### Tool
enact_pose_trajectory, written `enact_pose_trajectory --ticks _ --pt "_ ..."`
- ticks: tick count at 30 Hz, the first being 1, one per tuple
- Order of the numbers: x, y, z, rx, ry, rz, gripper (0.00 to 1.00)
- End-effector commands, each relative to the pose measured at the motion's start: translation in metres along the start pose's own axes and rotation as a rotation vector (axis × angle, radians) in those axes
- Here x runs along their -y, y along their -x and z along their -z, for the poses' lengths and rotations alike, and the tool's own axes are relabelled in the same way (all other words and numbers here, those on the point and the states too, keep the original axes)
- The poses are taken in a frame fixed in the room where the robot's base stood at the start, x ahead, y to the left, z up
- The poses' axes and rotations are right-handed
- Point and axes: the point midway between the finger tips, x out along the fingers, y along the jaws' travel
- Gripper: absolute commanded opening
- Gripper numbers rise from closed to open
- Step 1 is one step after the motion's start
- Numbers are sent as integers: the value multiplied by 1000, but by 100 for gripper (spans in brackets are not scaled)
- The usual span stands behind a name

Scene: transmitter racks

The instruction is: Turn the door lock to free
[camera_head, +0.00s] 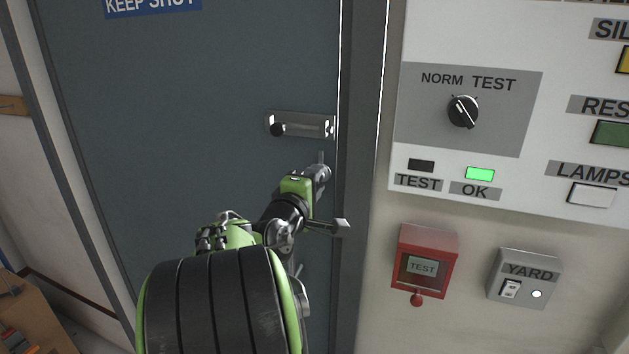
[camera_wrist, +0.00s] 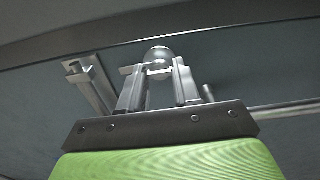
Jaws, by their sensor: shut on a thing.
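The grey-blue door (camera_head: 200,110) stands shut in its frame. Its lock, a round silver turn piece (camera_wrist: 159,54), shows between my fingertips in the wrist view. My gripper (camera_head: 318,172) is shut on this turn piece, near the door's right edge. In the head view my gripper and wrist mostly hide the lock, and I cannot read a lock marking. My gripper also shows in the wrist view (camera_wrist: 159,76), with one finger on each side of the piece.
A silver lever handle (camera_head: 340,228) sits just below my gripper. A metal latch plate with a black knob (camera_head: 300,125) is above it. To the right are a control panel (camera_head: 430,140), a red TEST box (camera_head: 425,250) and a grey YARD switch (camera_head: 523,278).

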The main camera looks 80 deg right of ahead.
Motion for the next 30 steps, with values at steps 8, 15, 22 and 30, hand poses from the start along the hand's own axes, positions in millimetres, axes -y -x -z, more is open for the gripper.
enact_pose_trajectory --ticks 8,15,22,30 --pt "1 0 0 0 2 2 44" --pt "0 0 0 0 0 1 57" --pt "1 13 1 -3 0 3 57" --pt "2 86 2 -11 0 0 57"
